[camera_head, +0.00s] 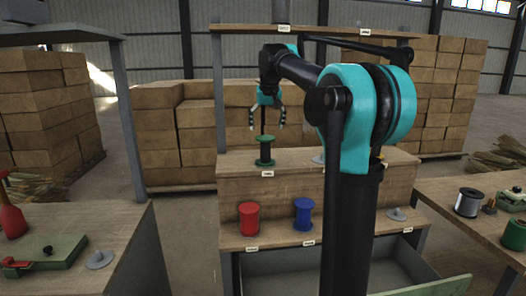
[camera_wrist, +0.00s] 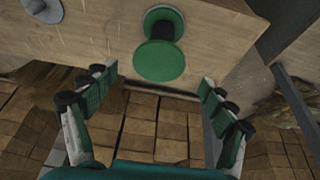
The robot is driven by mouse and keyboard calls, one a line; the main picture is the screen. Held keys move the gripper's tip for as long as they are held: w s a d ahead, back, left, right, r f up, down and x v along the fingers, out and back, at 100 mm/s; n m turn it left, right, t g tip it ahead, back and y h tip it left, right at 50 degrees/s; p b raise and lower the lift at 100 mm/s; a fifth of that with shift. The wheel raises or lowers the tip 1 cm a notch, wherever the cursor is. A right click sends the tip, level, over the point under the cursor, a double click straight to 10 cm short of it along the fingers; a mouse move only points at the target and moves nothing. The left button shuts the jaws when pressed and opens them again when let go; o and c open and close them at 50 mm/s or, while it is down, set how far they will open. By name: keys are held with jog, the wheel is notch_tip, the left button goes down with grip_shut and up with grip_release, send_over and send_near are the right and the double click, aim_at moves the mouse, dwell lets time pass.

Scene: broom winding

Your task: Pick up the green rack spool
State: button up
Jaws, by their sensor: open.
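My gripper (camera_head: 267,122) is open and empty, above the spool in the head view. In the wrist view my gripper (camera_wrist: 150,92) has its fingers spread wide, and the spool lies beyond and between the fingertips, apart from them.
A red spool (camera_head: 250,218) and a blue spool (camera_head: 303,214) stand on the lower shelf. A grey disc base (camera_wrist: 42,8) is on the upper shelf. A top board (camera_head: 250,28) spans above my gripper. Side tables stand left and right, the right one holding a silver spool (camera_head: 468,202).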

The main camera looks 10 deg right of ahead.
aim_at(265, 151)
jog(key=x, duration=1.3)
jog(key=shift+f, duration=0.35)
jog(key=c, duration=1.4)
jog(key=shift+o, duration=0.2)
